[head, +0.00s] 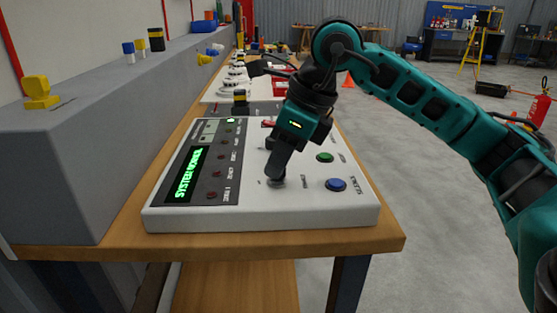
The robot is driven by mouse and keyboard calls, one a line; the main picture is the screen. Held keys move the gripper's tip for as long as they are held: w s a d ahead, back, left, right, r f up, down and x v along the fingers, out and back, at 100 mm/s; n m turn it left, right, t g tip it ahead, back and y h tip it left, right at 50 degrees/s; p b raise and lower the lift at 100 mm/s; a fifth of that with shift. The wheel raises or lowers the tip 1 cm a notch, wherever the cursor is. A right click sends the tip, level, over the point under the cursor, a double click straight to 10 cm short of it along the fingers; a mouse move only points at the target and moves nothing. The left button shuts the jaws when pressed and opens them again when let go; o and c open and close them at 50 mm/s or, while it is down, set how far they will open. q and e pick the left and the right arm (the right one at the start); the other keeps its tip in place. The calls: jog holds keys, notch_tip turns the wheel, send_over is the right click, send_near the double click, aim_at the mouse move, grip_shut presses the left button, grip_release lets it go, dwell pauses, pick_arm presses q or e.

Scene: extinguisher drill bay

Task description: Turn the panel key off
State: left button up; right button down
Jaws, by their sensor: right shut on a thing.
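The white control panel (250,216) lies on the wooden bench. The panel key (277,181) sits low on the panel's face, left of the blue button. My right gripper (277,176) reaches down from above and is shut on the key. The fingers hide most of the key, so its angle cannot be told. My left gripper is not in view.
A green button (325,157) and a blue button (336,185) stand right of my gripper. A grey ledge (75,165) with a yellow fitting (40,92) runs along the left. The wooden bench (320,245) ends just right of the panel, with open floor beyond.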

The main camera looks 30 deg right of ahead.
jog(key=shift+n+g+y, duration=0.4)
jog(key=shift+n+y, duration=0.1)
jog(key=shift+n, duration=1.1)
jog(key=shift+p, duration=0.3)
jog(key=c, duration=1.3)
grip_release()
jog(key=p+v, duration=0.3)
jog(key=v, duration=1)
jog(key=shift+w, duration=0.2)
